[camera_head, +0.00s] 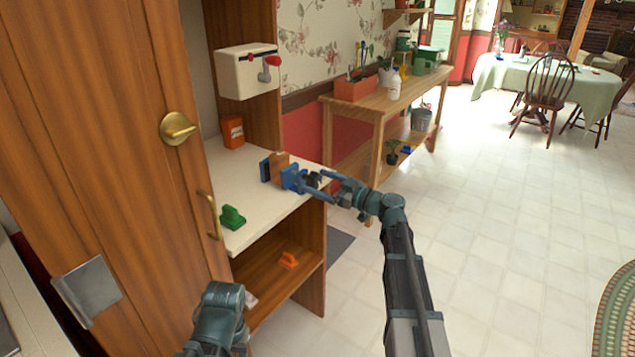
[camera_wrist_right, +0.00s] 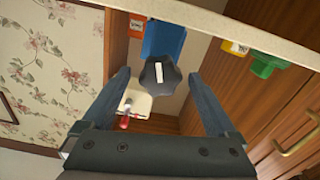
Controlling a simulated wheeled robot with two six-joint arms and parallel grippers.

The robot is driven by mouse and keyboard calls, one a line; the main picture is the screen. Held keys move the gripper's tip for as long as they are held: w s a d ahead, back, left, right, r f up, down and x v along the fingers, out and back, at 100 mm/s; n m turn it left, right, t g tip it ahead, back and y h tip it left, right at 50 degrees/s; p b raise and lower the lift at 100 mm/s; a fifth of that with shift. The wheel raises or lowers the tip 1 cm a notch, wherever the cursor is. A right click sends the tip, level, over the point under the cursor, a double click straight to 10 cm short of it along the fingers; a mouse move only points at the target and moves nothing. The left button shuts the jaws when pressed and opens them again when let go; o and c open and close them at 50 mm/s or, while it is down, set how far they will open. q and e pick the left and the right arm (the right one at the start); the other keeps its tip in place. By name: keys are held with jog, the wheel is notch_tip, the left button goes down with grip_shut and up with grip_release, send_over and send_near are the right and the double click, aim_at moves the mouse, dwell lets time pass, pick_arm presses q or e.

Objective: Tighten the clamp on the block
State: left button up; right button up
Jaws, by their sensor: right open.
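The blue clamp (camera_head: 292,178) stands on the white counter near its right edge, with a brown wooden block (camera_head: 279,165) between its jaws. Its black star-shaped knob (camera_head: 313,179) faces my right gripper (camera_head: 317,184). In the right wrist view the knob (camera_wrist_right: 159,75) sits between the two open fingers, with a visible gap on each side; the blue clamp body (camera_wrist_right: 163,40) is behind it. The block is hidden there. Of my left arm, only a teal part shows at the bottom of the head view; its gripper is not visible.
The counter (camera_head: 262,200) also holds a green object (camera_head: 232,217) and an orange box (camera_head: 232,131). A white wall box with a red-knobbed crank (camera_head: 246,71) hangs above. A wooden cabinet door (camera_head: 110,130) stands left.

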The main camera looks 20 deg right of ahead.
jog(key=shift+w+a, duration=0.3)
jog(key=shift+w, duration=0.1)
jog(key=c, duration=1.4)
jog(key=shift+o, duration=0.2)
jog(key=shift+m, duration=0.4)
